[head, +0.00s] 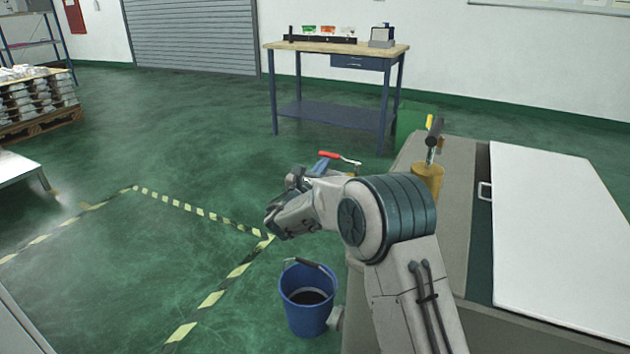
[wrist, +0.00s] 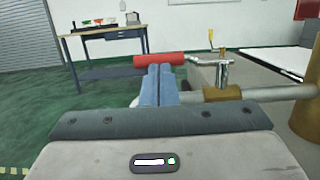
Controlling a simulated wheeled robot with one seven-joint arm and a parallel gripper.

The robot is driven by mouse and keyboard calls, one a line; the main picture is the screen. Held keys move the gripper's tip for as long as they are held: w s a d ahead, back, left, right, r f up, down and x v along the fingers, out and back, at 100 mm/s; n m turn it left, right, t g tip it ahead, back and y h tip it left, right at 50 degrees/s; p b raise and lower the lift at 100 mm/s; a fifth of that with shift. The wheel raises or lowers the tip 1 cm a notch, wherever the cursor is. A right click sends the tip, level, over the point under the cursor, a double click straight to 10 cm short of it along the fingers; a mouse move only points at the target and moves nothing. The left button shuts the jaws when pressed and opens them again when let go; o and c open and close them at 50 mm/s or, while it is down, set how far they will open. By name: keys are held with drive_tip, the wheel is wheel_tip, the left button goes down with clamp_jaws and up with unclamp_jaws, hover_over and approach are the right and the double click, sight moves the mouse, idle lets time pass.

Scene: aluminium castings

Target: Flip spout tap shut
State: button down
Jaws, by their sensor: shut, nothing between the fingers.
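A red-handled lever (head: 330,155) shows just beyond my gripper in the head view. In the wrist view its red grip (wrist: 178,58) lies crosswise just behind the fingertips, and its metal arm runs right to a metal stem above a brass body (wrist: 222,92). My gripper (head: 293,180) is shut and empty; its blue fingers (wrist: 158,72) overlap the red grip in the picture, and I cannot tell whether they touch it. My arm hides much of the tap and its pipe in the head view. Whether the tap is open is unclear.
A blue bucket (head: 308,314) with dark contents stands on the floor below. A white panel (head: 555,225) lies farther right.

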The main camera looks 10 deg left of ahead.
drive_tip(key=shift+w+d+r, duration=0.1)
drive_tip(key=shift+w+d, duration=0.05)
drive_tip(key=shift+w, duration=0.3)
drive_tip(key=shift+w, duration=0.1)
